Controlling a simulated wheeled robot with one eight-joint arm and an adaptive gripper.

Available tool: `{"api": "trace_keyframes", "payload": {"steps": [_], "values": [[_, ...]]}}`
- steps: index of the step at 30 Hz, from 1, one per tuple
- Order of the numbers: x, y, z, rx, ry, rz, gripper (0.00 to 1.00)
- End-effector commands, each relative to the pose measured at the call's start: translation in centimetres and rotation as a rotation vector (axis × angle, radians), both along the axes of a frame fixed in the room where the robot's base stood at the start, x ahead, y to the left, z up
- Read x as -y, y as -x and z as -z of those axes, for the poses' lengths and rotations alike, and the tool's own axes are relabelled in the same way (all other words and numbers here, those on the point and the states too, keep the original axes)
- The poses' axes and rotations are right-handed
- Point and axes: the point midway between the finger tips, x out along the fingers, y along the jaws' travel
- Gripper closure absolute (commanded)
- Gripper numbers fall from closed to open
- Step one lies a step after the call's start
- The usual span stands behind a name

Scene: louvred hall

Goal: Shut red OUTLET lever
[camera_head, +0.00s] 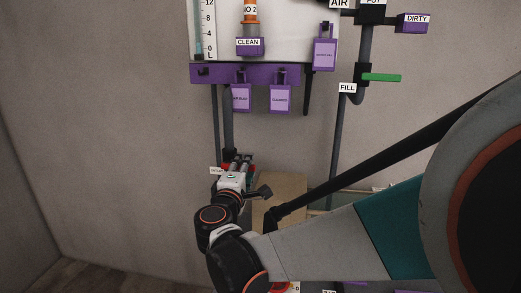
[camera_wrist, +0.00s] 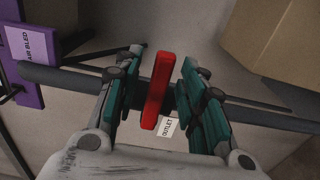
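The red OUTLET lever (camera_wrist: 158,90) stands between the two fingers of my gripper (camera_wrist: 159,82) in the wrist view. It lies crosswise to the dark pipe (camera_wrist: 60,78) behind it. My gripper is open, with a gap visible on each side of the lever. A white OUTLET tag (camera_wrist: 168,127) hangs just below the lever. In the head view my gripper (camera_head: 238,163) is low at the dark vertical pipe (camera_head: 228,120). Only small bits of red (camera_head: 252,170) show beside it there, and most of the lever is hidden. A small white tag (camera_head: 216,171) is at its left.
A purple rail (camera_head: 245,73) with hanging purple tags is above my gripper. A green lever (camera_head: 381,78) sits by the FILL label (camera_head: 347,88). A cardboard box (camera_head: 283,187) stands right of my gripper, also in the wrist view (camera_wrist: 275,40). The wall at left is clear.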

Motion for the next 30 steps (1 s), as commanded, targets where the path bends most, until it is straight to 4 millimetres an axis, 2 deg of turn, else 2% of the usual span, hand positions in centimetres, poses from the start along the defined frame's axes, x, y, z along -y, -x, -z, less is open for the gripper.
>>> {"api": "trace_keyframes", "payload": {"steps": [18, 30], "values": [[-0.7, 6.6, -0.1, 0.0, 0.0, -0.005, 0.63], [-0.6, 7.1, -0.1, 0.0, 0.0, -0.003, 0.63]]}}
